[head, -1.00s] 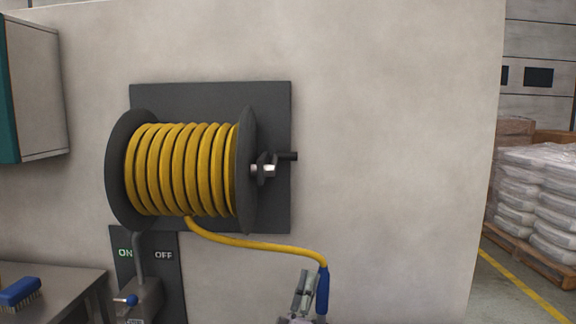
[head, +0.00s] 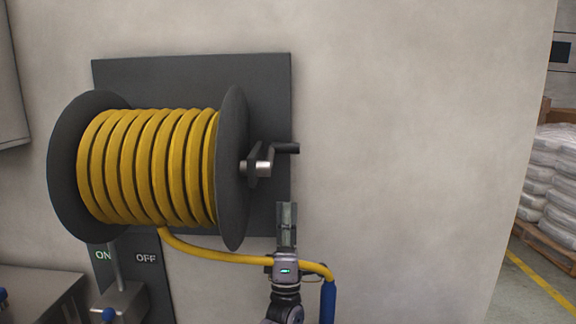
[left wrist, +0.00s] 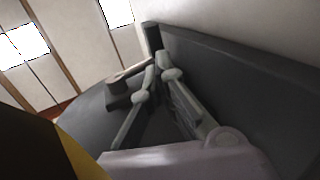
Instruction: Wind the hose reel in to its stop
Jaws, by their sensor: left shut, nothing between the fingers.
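The hose reel (head: 232,165) is mounted on a dark plate, with yellow hose (head: 150,165) wound between two dark flanges. Its crank (head: 262,165) sticks out on the right side, with a dark handle (head: 287,148) pointing right. The hose's free end hangs below and ends in a blue nozzle (head: 328,302). My left gripper (head: 287,206) points up, shut and empty, just below the crank handle and apart from it. In the left wrist view the shut fingers (left wrist: 157,72) show before a dark crank part (left wrist: 122,88). My right gripper is not in view.
The dark wall plate (head: 190,75) lies behind the reel. An ON/OFF panel (head: 145,275) is below it. A metal table (head: 40,290) stands at lower left. Wrapped sacks on a pallet (head: 560,180) are far right. The wall right of the crank is bare.

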